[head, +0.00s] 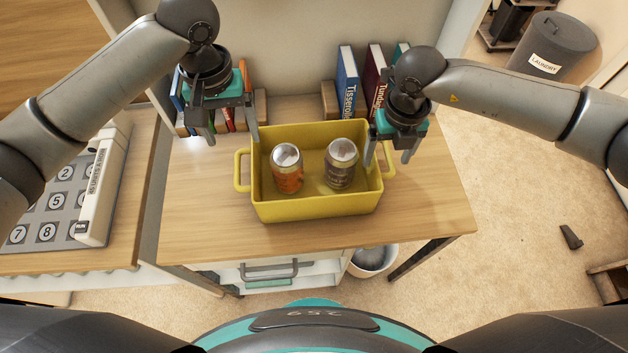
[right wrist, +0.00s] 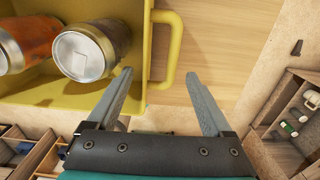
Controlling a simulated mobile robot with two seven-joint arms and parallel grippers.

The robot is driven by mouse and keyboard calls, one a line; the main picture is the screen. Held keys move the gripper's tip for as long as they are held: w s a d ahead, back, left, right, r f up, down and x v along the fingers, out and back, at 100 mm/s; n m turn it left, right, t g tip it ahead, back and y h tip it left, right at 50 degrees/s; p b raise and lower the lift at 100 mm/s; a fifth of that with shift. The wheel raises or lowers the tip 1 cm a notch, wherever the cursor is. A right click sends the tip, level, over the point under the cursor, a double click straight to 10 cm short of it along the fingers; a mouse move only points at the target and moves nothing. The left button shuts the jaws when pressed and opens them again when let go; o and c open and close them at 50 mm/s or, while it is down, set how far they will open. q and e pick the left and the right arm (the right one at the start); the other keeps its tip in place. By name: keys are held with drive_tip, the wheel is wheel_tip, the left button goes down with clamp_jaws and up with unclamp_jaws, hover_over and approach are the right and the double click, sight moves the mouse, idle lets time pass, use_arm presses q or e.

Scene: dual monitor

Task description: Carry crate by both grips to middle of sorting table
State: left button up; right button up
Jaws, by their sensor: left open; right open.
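The yellow crate (head: 318,209) stands on the wooden sorting table (head: 440,205) with two cans inside, an orange one (head: 288,178) and a dark one (head: 340,170). Its left grip (head: 239,171) and right grip (head: 389,163) stick out at the sides. My left gripper (head: 232,138) is open and empty, above and behind the left grip. My right gripper (head: 387,158) is open above the right side of the crate. In the right wrist view the crate's right grip (right wrist: 172,50) lies beyond and between the open fingers (right wrist: 160,88); no contact is visible.
Books (head: 347,82) with wooden bookends stand along the table's back edge, close behind the crate. A board with numbered circles (head: 58,195) lies on a surface at the left. Bare tabletop lies left and right of the crate. A laundry bin (head: 555,45) stands at the far right.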

wheel_tip(320, 180, up, 9)
drive_tip(key=shift+f, duration=0.15)
idle(0.6)
